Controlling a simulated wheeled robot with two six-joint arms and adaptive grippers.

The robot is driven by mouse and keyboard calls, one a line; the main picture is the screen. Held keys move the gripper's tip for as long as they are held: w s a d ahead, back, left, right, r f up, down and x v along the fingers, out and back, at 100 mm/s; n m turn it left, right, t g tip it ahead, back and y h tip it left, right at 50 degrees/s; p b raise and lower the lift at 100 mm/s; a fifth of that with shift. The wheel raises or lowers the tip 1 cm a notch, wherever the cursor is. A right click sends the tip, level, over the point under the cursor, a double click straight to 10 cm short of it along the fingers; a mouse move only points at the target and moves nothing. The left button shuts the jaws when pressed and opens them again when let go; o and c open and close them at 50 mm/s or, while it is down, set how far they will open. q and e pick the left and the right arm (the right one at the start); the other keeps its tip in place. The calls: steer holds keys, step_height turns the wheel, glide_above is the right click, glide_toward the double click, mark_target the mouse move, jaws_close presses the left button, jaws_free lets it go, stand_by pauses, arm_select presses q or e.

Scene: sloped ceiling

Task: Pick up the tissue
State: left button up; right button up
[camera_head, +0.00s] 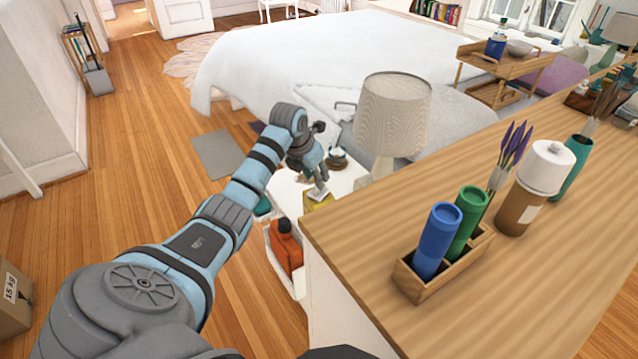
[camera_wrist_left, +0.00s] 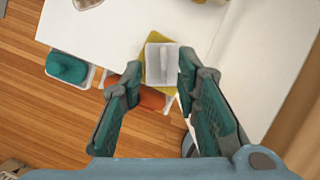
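The tissue (camera_wrist_left: 161,63) shows in the left wrist view as a whitish-grey square piece on top of a yellow item (camera_wrist_left: 151,32). In the head view the tissue is a small pale patch (camera_head: 320,193) above the yellow item (camera_head: 312,203), near the corner of a white bedside table. My left gripper (camera_head: 321,184) points down at it. In the left wrist view my left gripper (camera_wrist_left: 160,72) is open, one fingertip on each side of the tissue. I cannot tell whether the fingers touch it. My right gripper is not in view.
A wooden-topped cabinet (camera_head: 420,240) stands close on the right. A lamp (camera_head: 392,115) stands behind the gripper's right side. Below the table edge are an orange item (camera_head: 287,248) in a white bin and a teal item (camera_wrist_left: 66,66).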

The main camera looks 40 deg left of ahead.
arm_select(q)
steer(key=x, duration=0.3)
steer(key=shift+w+d+f+b, duration=0.15)
steer(key=shift+d+f+b, duration=0.1)
steer(key=shift+b, duration=0.1)
steer(key=shift+r, duration=0.1)
steer(key=shift+c, duration=0.6)
jaws_close()
step_height(320, 180, up, 20)
steer(key=p, duration=0.4)
steer(key=shift+r, duration=0.1)
